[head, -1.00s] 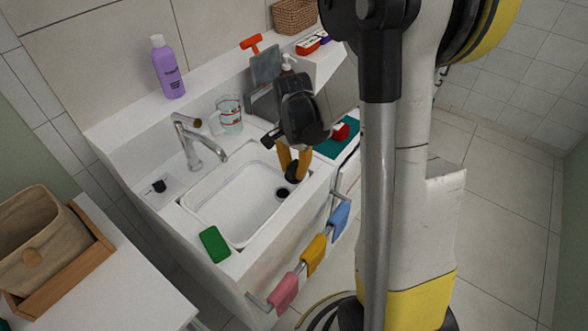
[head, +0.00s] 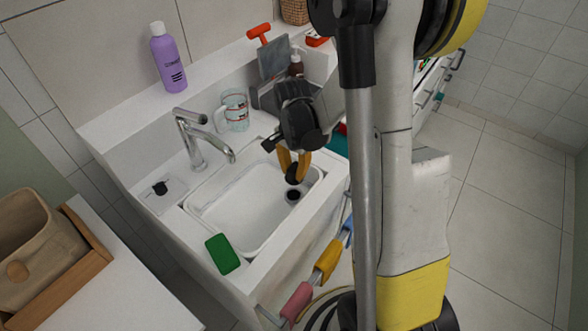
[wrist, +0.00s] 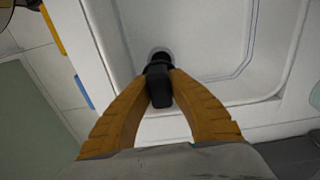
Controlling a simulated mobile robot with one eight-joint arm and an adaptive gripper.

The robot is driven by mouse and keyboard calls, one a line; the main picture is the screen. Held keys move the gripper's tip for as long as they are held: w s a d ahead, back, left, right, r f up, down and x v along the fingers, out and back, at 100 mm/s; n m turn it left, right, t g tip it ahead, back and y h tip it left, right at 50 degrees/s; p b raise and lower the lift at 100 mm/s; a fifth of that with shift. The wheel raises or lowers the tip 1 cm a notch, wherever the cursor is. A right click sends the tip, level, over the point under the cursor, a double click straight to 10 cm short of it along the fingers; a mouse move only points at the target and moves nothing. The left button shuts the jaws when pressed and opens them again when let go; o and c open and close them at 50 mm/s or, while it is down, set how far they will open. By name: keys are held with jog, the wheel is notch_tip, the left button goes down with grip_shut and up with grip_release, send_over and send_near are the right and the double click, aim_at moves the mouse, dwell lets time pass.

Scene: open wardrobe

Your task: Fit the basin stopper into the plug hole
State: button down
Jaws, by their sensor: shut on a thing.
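The basin (head: 218,222) is white and rectangular, set in a white counter. Its dark round plug hole (head: 292,195) shows in the floor near the right end. My gripper (head: 293,176) has ochre fingers pointing down into the basin, shut on the black basin stopper (head: 292,180). The stopper appears just above the hole in the head view, apart from it. In the wrist view the stopper (wrist: 159,88) sits between the fingertips (wrist: 159,78). A dark round patch with a grey rim, seemingly the plug hole (wrist: 161,53), is partly hidden behind its far end.
A chrome faucet (head: 198,140) arches over the basin's left side. A glass mug (head: 235,112) stands behind. A green sponge (head: 222,254) lies on the front left rim. A purple bottle (head: 167,58) stands on the back ledge.

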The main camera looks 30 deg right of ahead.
aim_at(293, 166)
jog(key=shift+f+b, duration=2.6)
jog(key=shift+f, duration=0.3)
jog(key=shift+f+b, duration=1.15)
jog(key=shift+f, duration=0.15)
jog(key=c, duration=1.2)
grip_release()
notch_tip(293, 166, up, 12)
jog(key=shift+w, duration=0.1)
